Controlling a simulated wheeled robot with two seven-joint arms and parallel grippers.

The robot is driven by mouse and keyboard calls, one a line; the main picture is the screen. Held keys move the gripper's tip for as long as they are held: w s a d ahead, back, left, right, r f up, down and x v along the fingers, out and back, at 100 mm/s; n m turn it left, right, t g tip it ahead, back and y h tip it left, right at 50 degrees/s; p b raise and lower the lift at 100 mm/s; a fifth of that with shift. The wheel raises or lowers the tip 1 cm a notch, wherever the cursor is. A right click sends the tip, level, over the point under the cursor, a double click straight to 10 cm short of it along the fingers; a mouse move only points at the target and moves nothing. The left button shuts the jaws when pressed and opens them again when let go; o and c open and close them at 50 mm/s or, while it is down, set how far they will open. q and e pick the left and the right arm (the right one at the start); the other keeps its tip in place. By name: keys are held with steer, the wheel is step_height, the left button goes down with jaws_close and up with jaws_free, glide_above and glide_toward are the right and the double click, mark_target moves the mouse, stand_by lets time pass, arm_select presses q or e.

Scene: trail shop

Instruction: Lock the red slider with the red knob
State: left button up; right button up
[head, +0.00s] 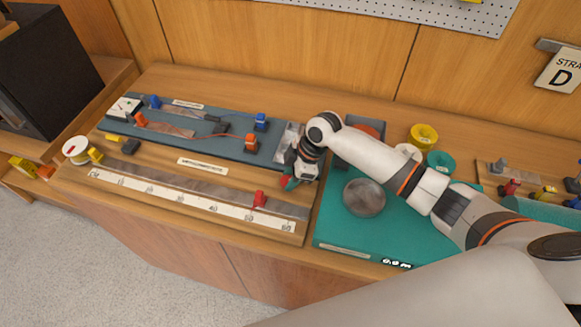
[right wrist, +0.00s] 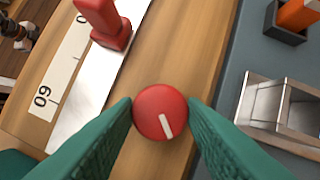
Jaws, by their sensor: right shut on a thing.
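The red slider (head: 259,200) sits on the metal rail beside the white ruler, near the rail's right end. It also shows at the upper left of the right wrist view (right wrist: 106,25). The round red knob (right wrist: 161,112), with a white line on its top, is between the green fingers of my right gripper (right wrist: 161,118). The gripper is shut on it, over bare wood beside the rail. In the head view my right gripper (head: 288,183) is just right of and behind the slider and mostly hides the knob. My left gripper is not in view.
A grey board (head: 190,125) with orange and blue parts lies behind the rail. A metal holder (right wrist: 268,105) is close to the right fingers. A white spool (head: 75,148) stands at the left.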

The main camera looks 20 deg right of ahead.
steer(key=m+t+p, duration=0.1)
steer(key=m+p, duration=0.3)
steer(key=shift+s+r+m+t+h, duration=0.2)
steer(key=shift+m+t+h, duration=0.1)
steer(key=shift+t, duration=0.1)
steer(key=shift+a+f+m+p, duration=0.1)
steer(key=shift+m+p, duration=0.3)
steer(key=shift+m, duration=0.3)
steer(key=shift+m+t+h, duration=0.5)
steer(key=shift+m, duration=0.7)
steer(key=shift+f, duration=0.1)
steer(key=o, duration=1)
steer(key=shift+c, duration=0.2)
steer(key=shift+s+r, duration=0.25)
steer(key=shift+r, duration=0.3)
steer(key=b+v, duration=0.2)
steer(key=v, duration=0.9)
steer(key=shift+b, duration=0.35)
steer(key=shift+f, duration=0.1)
